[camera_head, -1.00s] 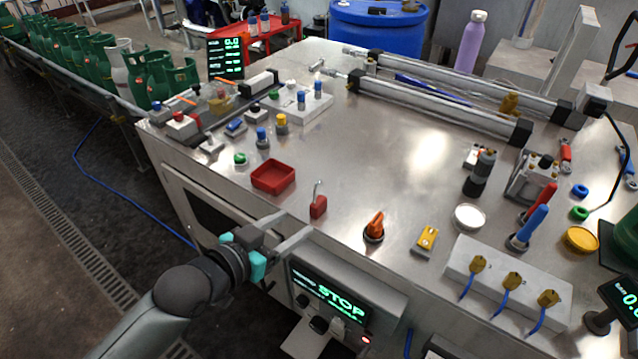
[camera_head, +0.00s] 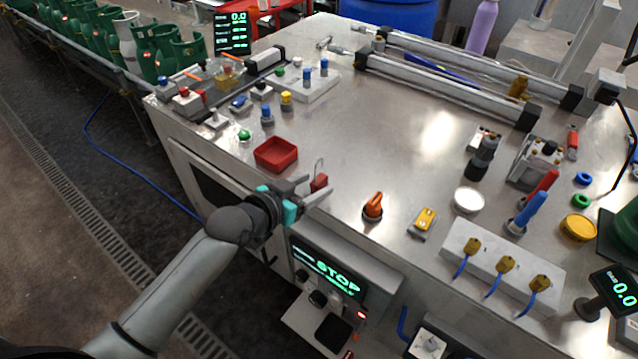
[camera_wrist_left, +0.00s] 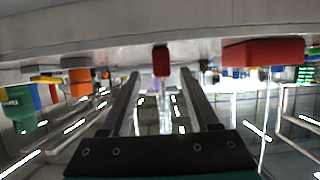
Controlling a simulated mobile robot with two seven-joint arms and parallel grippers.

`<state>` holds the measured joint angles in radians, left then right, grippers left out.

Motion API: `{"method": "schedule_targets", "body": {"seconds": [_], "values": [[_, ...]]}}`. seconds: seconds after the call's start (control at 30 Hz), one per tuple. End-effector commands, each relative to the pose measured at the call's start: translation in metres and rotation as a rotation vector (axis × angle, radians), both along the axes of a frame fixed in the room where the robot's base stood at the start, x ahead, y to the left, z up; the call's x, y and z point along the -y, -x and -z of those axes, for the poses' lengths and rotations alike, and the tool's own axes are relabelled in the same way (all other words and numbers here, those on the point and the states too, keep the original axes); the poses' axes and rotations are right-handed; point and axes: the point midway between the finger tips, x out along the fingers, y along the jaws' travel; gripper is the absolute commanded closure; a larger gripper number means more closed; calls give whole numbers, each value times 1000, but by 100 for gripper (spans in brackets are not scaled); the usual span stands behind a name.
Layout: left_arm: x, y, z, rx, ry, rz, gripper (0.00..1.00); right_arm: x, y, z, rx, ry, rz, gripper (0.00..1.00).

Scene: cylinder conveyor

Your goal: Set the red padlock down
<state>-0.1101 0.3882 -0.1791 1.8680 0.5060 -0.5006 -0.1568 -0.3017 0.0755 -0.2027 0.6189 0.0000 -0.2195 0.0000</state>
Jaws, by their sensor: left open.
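The red padlock (camera_head: 319,182) stands on the metal bench top near its front edge, with its thin shackle up. My left gripper (camera_head: 315,188) is open, with its fingers pointing at the padlock from the front left. In the left wrist view, which is upside down, the padlock (camera_wrist_left: 161,61) lines up with the gap between the two finger tips (camera_wrist_left: 161,74). I cannot tell whether either finger touches it. My right gripper is not in view.
A red tray (camera_head: 276,155) sits just left of the padlock. An orange rotary knob (camera_head: 373,206) and a yellow switch (camera_head: 424,221) are to the right. The STOP display (camera_head: 330,272) is on the bench front below. The bench behind the padlock is clear.

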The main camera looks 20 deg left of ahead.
Motion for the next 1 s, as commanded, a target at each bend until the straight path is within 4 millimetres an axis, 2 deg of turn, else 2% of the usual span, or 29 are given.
{"method": "schedule_targets", "body": {"seconds": [0.23,0.6,0.9,1.0], "values": [[4,-12,4,1,1,0,39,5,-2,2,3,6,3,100],[15,-50,19,1,1,-1,39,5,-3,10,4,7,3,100],[16,-53,20,0,0,0,39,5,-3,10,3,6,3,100],[16,-53,20,0,0,-1,48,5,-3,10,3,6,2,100]]}}
